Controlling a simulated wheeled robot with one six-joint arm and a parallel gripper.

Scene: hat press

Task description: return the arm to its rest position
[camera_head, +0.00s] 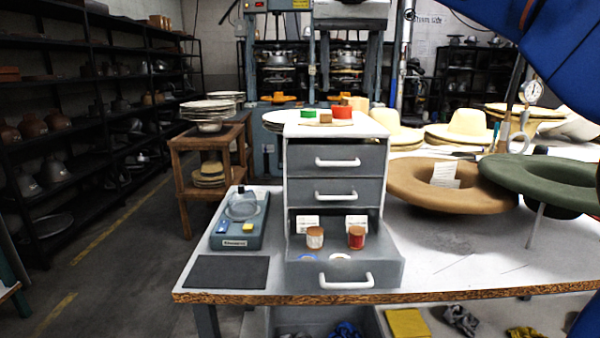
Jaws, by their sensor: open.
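A blue arm link of mine (560,55) crosses the upper right corner, close to the camera. More blue shows at the lower right edge. My gripper is not in this view, so its place relative to other things cannot be told. A small grey drawer cabinet (293,190) stands on the worktable. Its bottom drawer (300,273) is pulled out; the two upper drawers are shut.
The worktable (450,270) has bare room right of the cabinet. A brown hat (410,185) and a green hat (545,178) lie farther right. A grey scale-like device (238,240) and a dark mat (227,272) lie left. Green and red items top the cabinet.

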